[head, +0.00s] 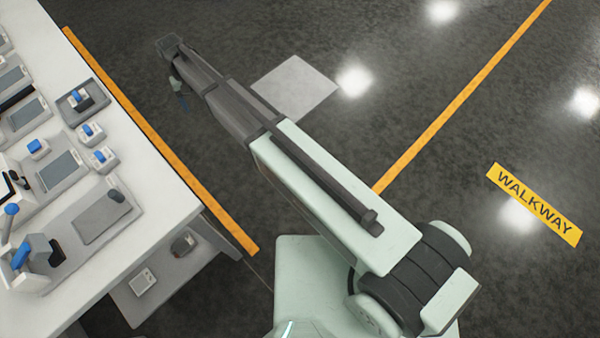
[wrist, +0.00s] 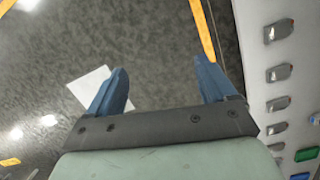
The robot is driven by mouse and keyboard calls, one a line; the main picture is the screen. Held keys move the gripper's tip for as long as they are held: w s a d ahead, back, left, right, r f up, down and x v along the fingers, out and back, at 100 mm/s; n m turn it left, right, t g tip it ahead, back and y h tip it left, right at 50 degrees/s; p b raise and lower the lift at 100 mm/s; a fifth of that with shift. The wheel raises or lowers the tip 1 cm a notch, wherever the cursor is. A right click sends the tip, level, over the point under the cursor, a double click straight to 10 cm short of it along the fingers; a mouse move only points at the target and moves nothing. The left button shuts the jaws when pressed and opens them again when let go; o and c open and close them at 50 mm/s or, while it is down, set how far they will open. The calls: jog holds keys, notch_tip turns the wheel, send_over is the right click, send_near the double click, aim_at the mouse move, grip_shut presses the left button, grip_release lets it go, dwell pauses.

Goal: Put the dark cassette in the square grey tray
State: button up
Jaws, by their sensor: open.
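My gripper (wrist: 162,86) is open and empty, its two blue fingers apart over the dark floor. In the head view only a small blue finger part (head: 179,91) shows at the far end of my arm, beyond the bench edge. A square grey tray-like piece (head: 70,109) lies on the white bench, with a small blue-topped object (head: 77,97) on it. I cannot pick out the dark cassette with certainty; a dark flat piece (head: 14,98) shows among the devices at the left edge of the head view.
The white bench (head: 150,200) carries several grey devices with blue parts. A lower shelf (head: 172,275) holds a small panel and a dark rounded object. A pale square (head: 297,85) lies on the floor. In the wrist view, several grey objects line a white surface (wrist: 255,50) at right.

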jog(key=s+d+f+m+g, duration=0.1)
jog(key=s+d+f, duration=0.3)
jog(key=d+f, duration=0.5)
jog(key=s+d+f+m+g, duration=0.1)
jog(key=s+d+f, duration=0.3)
jog(key=d, duration=0.9)
jog(key=s+d+f+m+g, duration=0.1)
jog(key=s+d+f, duration=0.3)
jog(key=d+f, duration=0.5)
jog(key=s+d+f+m+g, duration=0.1)
jog(key=s+d, duration=0.9)
jog(key=s, duration=0.3)
jog(key=s+d+f+m+g+y, duration=0.1)
jog(key=s+d+f+m, duration=0.1)
jog(key=s+d, duration=0.8)
jog(key=s, duration=0.3)
jog(key=shift+s+d, duration=0.2)
jog(key=shift+d, duration=0.1)
